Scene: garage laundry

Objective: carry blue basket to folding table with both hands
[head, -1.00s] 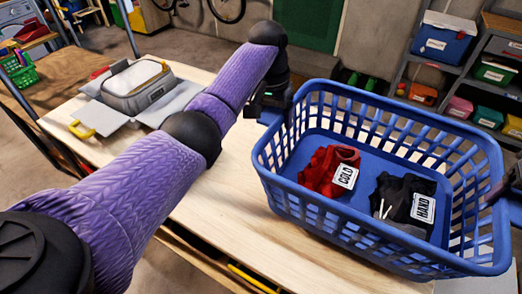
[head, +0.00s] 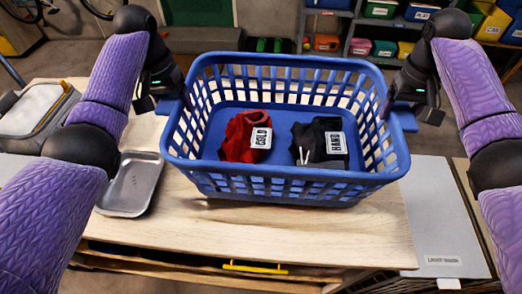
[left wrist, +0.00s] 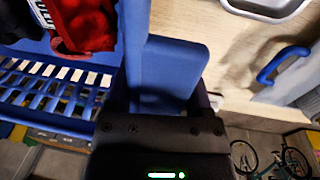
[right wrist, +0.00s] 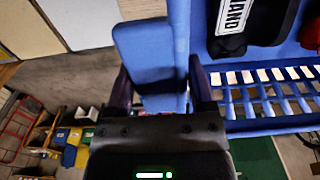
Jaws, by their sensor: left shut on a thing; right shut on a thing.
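The blue basket (head: 285,190) is a slatted laundry basket, roughly level over a light wooden tabletop (head: 300,235). I cannot tell whether its base touches the wood. Inside lie a red garment (head: 238,138) tagged COLD and a black garment (head: 312,150) tagged HAND. My left gripper (head: 172,104) is shut on the handle tab at the basket's left side; the left wrist view shows the blue tab (left wrist: 170,75) between its fingers. My right gripper (head: 404,108) is shut on the right tab, and the right wrist view shows that tab (right wrist: 148,60) between its fingers.
A grey panel labelled LIGHT WASH (head: 440,225) is at right. Shelves with coloured bins (head: 380,10) stand behind. Bare wood lies in front of the basket.

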